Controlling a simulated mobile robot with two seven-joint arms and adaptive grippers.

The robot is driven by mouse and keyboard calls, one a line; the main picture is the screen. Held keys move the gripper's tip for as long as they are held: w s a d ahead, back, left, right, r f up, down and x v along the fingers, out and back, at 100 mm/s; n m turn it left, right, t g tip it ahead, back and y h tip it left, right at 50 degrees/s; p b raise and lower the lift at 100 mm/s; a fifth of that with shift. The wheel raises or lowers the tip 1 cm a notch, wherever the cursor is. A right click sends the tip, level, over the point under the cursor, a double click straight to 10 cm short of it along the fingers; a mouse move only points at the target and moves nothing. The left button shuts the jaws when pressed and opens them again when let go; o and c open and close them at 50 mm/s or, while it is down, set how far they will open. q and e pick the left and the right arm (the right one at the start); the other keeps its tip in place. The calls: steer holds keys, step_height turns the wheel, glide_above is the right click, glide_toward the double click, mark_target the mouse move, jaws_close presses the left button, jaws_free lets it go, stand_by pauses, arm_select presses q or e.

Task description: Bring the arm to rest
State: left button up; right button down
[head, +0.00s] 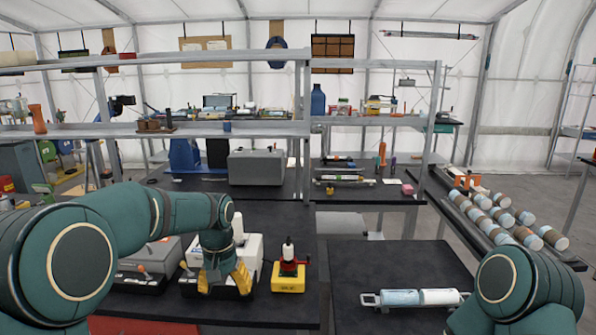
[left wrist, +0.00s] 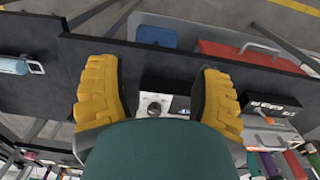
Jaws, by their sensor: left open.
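My left arm (head: 165,208) comes in from the left of the head view, bent at the elbow and hanging down at the wrist. My left gripper (head: 224,279), with yellow fingers, points down in front of a white machine (head: 252,250) on the dark bench. In the left wrist view the gripper (left wrist: 160,95) has its fingers wide apart with nothing held between them. Part of the machine (left wrist: 153,103) shows between the fingers there. Only part of my right arm (head: 515,290) shows at the lower right of the head view. My right gripper is not in view.
A yellow-and-red device (head: 288,272) stands right of the left gripper. A grey case (head: 150,262) lies on its left. A rack of several capped cylinders (head: 505,217) stands far right.

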arm_select(q)
steer(key=s+d+f+h, duration=0.1)
steer(key=s+f, duration=0.1)
steer(key=f, duration=0.7)
steer(key=s+d+f+h, duration=0.1)
steer(key=s+d+f, duration=0.15)
steer(key=f, duration=0.55)
steer(key=s+d+f+n, duration=0.1)
steer(key=s+f, duration=0.5)
steer(key=s, duration=0.3)
steer(key=s+d+f+n+t+h, duration=0.1)
steer(key=s+d+f, duration=0.1)
steer(key=s+f, duration=0.4)
steer(key=s, duration=0.4)
steer(key=shift+h, duration=0.3)
steer(key=shift+f, duration=0.1)
steer(key=c, duration=0.3)
steer(key=shift+a, duration=0.2)
steer(key=shift+c, duration=0.2)
